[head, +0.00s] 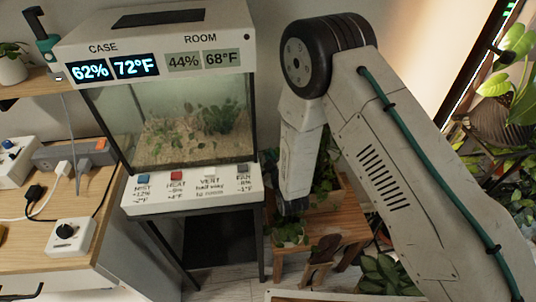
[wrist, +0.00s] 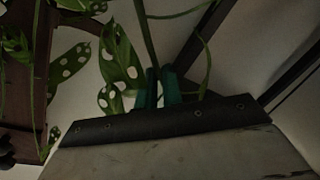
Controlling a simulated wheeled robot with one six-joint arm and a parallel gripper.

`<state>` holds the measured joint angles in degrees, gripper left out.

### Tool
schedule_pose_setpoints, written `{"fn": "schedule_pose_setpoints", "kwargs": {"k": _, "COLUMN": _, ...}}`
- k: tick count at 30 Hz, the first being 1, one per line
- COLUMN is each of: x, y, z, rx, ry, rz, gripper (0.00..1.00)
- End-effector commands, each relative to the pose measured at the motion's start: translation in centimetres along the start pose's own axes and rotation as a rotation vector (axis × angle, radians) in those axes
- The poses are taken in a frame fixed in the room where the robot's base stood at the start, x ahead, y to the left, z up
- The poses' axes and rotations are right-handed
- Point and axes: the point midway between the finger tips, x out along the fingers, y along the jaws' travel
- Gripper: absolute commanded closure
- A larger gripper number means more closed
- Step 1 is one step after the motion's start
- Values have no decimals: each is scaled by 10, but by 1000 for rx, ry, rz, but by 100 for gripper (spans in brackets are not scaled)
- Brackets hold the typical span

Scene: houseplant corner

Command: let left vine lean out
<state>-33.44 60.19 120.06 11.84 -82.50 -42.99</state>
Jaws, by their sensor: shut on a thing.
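My gripper shows in the wrist view as two teal fingers (wrist: 160,88), close together around a green vine stem (wrist: 148,38) that comes down from the top of the picture. In the head view my arm reaches down toward the wooden stand (head: 345,222); the fingertips are hidden there. Green foliage (head: 326,180) shows behind the arm. Where the vine is rooted, and whether it is the left one, I cannot tell.
A glass case (head: 190,130) with a control panel (head: 190,188) stands left of my arm. A small potted plant (head: 289,236) is by the stand, below my arm. A cabinet (head: 55,235) with plugs and cords is at far left. Leafy plants (head: 500,75) crowd the right side.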

Motion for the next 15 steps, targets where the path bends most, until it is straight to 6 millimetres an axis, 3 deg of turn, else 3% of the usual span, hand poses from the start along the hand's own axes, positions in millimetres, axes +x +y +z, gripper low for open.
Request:
{"fn": "schedule_pose_setpoints", "kwargs": {"k": 12, "x": 0, "y": 1, "z": 3, "rx": -7, "ry": -5, "rz": 4, "gripper": 100}}
{"fn": "schedule_pose_setpoints", "kwargs": {"k": 13, "x": 0, "y": 1, "z": 3, "rx": -7, "ry": -5, "rz": 4, "gripper": 86}}
{"fn": "schedule_pose_setpoints", "kwargs": {"k": 15, "x": 0, "y": 1, "z": 3, "rx": -7, "ry": -5, "rz": 4, "gripper": 70}}
